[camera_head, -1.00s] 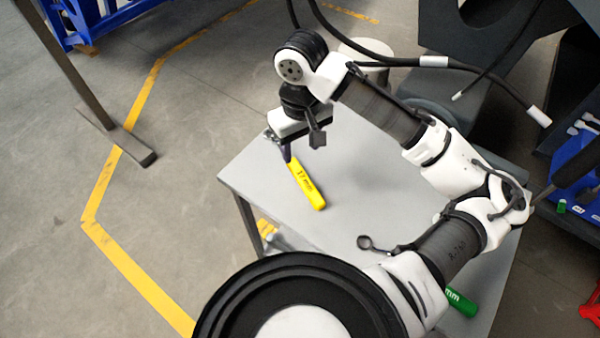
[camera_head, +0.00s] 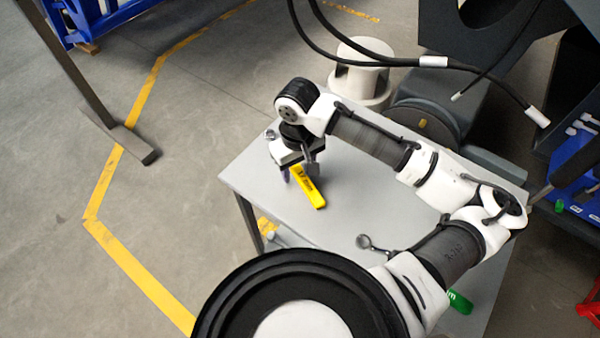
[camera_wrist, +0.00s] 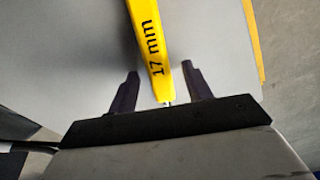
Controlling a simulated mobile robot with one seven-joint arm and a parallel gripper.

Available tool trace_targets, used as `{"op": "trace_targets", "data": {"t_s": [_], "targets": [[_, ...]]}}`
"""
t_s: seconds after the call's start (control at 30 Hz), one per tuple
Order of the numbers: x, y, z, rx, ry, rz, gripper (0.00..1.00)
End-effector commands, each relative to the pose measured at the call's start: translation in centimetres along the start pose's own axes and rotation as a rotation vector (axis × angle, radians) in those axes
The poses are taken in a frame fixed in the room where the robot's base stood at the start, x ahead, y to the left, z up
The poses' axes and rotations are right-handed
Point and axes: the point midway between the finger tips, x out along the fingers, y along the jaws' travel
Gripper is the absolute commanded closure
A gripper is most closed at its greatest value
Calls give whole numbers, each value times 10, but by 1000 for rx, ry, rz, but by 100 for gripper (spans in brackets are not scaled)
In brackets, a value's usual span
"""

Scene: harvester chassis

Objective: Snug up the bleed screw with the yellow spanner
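The yellow spanner (camera_head: 312,195), marked "17 mm", lies on the grey table top, with its handle pointing toward the table's middle. A silver end (camera_head: 270,134), apparently its jaw, shows past my wrist near the table's far left edge. My gripper (camera_head: 298,172) is low over the spanner. In the wrist view, my gripper (camera_wrist: 160,85) has its two dark fingers apart, one on each side of the yellow spanner (camera_wrist: 150,40), with visible gaps on both sides. I cannot make out the bleed screw in either view.
The grey table (camera_head: 345,215) has free room around the spanner. A green spanner (camera_head: 460,302) lies partly hidden under my arm. A dark ring-ended tool (camera_head: 372,244) shows nearby. Black hoses (camera_head: 385,60) hang by the dark chassis (camera_head: 500,45) behind.

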Motion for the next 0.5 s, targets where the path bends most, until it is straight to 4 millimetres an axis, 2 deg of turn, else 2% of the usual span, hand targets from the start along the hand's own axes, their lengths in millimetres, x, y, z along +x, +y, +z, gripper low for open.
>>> {"op": "trace_targets", "data": {"t_s": [0.07, 0.37, 0.5], "targets": [[0, 0, 0, 0, 0, 0, 60], [0, 0, 0, 0, 0, 0, 100], [-1, 0, 0, 0, 1, 0, 100]]}}
